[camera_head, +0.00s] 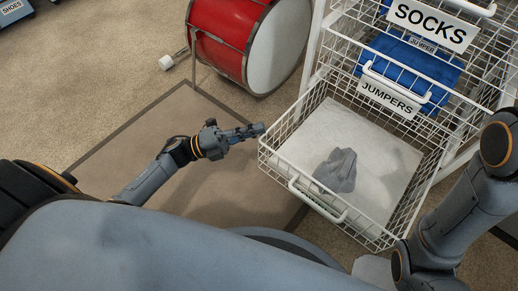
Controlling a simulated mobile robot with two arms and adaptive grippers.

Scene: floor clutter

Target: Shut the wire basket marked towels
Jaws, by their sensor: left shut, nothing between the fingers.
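A white wire basket (291,119) is pulled far out of the rack, low down. It has a white front handle (318,200), a pale bottom and a crumpled grey cloth (337,171) inside. No towels marking is readable on it from this angle. My left gripper (258,130) is shut and empty, its fingertips close to the basket's left rim; I cannot tell if they touch. My right arm passes the basket's right side, but its gripper is not in view.
Above are baskets marked JUMPERS (390,97) and SOCKS (432,24), with blue cloth (395,62) visible. A red drum (232,36) stands left of the white rack. A brown mat (150,146) lies on the floor. A blue thing marked SHOES (12,10) is at top left.

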